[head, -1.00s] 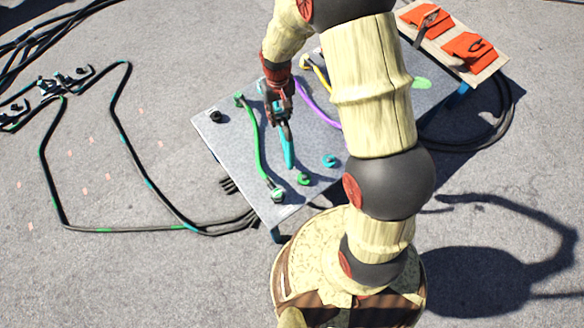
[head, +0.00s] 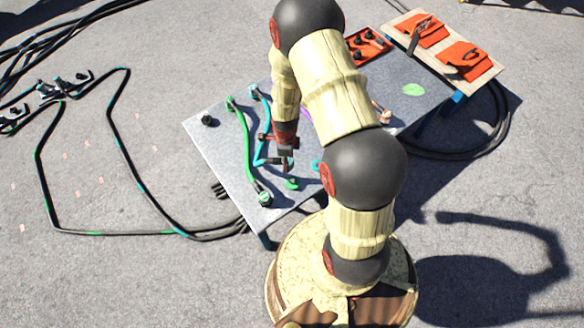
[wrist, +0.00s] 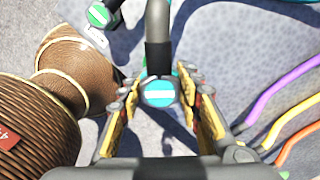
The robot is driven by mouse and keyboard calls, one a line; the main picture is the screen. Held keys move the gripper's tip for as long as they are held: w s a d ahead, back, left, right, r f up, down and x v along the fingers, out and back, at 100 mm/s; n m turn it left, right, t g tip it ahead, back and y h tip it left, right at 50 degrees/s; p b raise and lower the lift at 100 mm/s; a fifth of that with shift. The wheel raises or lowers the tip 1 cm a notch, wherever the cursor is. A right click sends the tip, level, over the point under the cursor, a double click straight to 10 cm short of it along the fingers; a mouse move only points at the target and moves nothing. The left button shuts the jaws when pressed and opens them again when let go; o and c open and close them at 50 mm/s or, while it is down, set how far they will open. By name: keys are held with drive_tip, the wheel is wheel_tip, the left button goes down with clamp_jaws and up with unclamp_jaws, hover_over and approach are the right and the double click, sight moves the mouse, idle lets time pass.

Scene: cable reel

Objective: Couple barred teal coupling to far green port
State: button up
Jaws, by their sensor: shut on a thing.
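The barred teal coupling (wrist: 159,93), a teal disc with a white bar on the end of a dark plug, is between my fingers in the wrist view. My gripper (head: 284,166) is shut on it, low over the near part of the grey table. A teal cable (head: 262,120) runs from the back of the table to my gripper. A green open ring (head: 292,183) lies just in front of my gripper, apparently a green port. Contact between coupling and ring cannot be told.
A green cable (head: 245,140) crosses the grey table (head: 215,165) at left, with a barred green end (head: 265,198). A teal ring (head: 317,165) is partly hidden by my arm. A red tray (head: 368,46) and a board with orange pouches (head: 465,58) stand at back right.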

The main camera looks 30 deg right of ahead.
sight(292, 180)
drive_tip(key=s+f+m, duration=0.1)
drive_tip(key=m, duration=0.1)
drive_tip(key=s+d+f+m, duration=0.1)
drive_tip(key=m, duration=0.1)
drive_tip(key=shift+f, duration=0.4)
drive_tip(key=shift+f+b, duration=3.35)
drive_tip(key=shift+f, duration=0.9)
drive_tip(key=shift+f, duration=0.4)
drive_tip(key=o, duration=1.4)
wheel_tip(292, 180, up, 12)
